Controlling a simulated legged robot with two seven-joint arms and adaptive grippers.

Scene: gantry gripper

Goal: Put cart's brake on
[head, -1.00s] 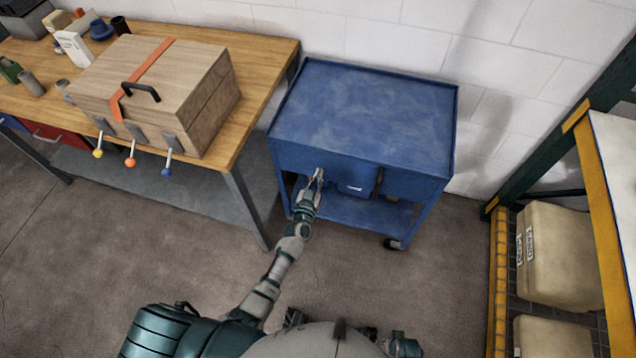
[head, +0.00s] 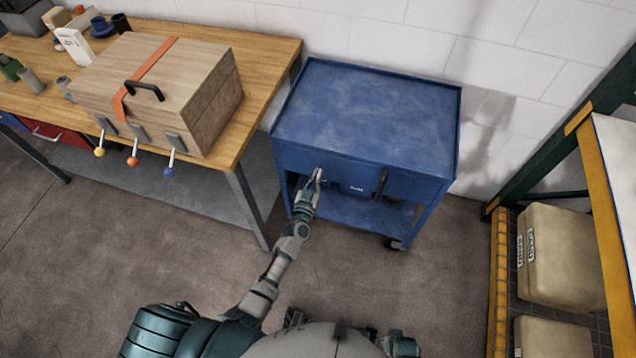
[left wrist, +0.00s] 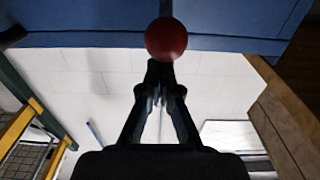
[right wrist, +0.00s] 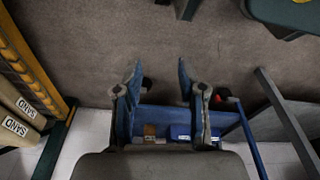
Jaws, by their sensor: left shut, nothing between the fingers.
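The blue cart (head: 365,110) stands against the wall, with a dark upright lever or handle (head: 381,183) on its front. My left gripper (head: 318,174) is at the left part of the cart's front, below the top. In the left wrist view, its fingertips (left wrist: 160,68) are together with nothing between them. A red ball knob (left wrist: 165,38) is just beyond the tips; whether they touch it I cannot tell. The knob does not show clearly in the head view. My right gripper (right wrist: 157,75) is open and empty, with the cart's lower part (right wrist: 180,115) between and behind its fingers.
A wooden workbench (head: 265,65) with a wooden box (head: 185,75) and several coloured-knob levers stands left of the cart. A yellow and green shelf rack (head: 590,170) with sand containers (head: 555,260) stands at the right. The floor before the cart is clear.

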